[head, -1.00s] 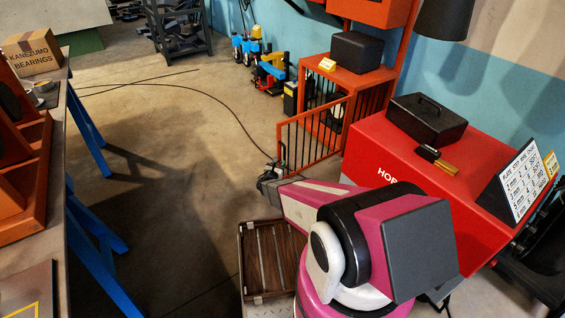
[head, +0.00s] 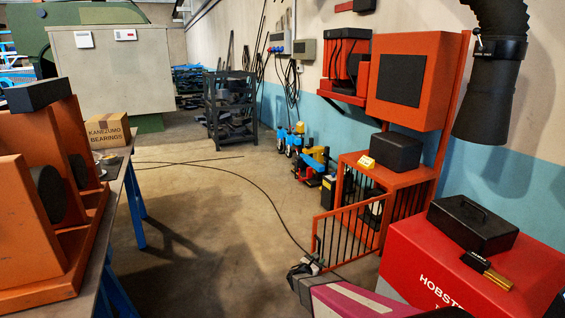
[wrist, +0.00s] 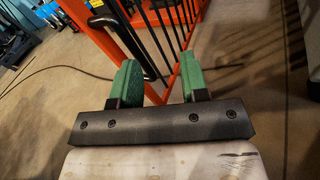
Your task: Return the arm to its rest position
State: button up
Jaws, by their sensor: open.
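My gripper (wrist: 160,82) shows in the wrist view with its two green-padded fingers apart and nothing between them. Beyond the fingers are the bars and frame of the orange gate (wrist: 165,40) and the concrete floor. In the head view my magenta and white arm (head: 345,300) enters at the bottom, with most of it below the picture edge. The dark end of the arm, with my gripper (head: 305,267), is just in front of the lower left part of the orange gate (head: 340,238). Whether it touches the gate cannot be told.
A red cabinet (head: 420,262) with a black cash-box-like case (head: 472,225) stands right of my arm. A workbench (head: 112,215) with orange machinery is at left. A cable (head: 240,187) crosses the floor. Open floor (head: 190,245) lies between bench and gate.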

jog(key=s+d+r+m+g, duration=0.8)
jog(key=s+r+m+g, duration=0.3)
jog(key=m, duration=0.4)
jog(key=s+a+r+m+g+y, duration=0.1)
jog(key=s+a+r+m+y, duration=0.2)
jog(key=s+r+m+y, duration=0.2)
jog(key=s+a+r+m+g+y, duration=0.1)
jog(key=s+a+r+m+y, duration=0.3)
jog(key=s, duration=0.4)
jog(key=shift+s+a+r+m+y, duration=0.3)
jog(key=shift+r+m+y, duration=0.45)
jog(key=shift+y, duration=0.35)
jog(key=shift+f, duration=0.15)
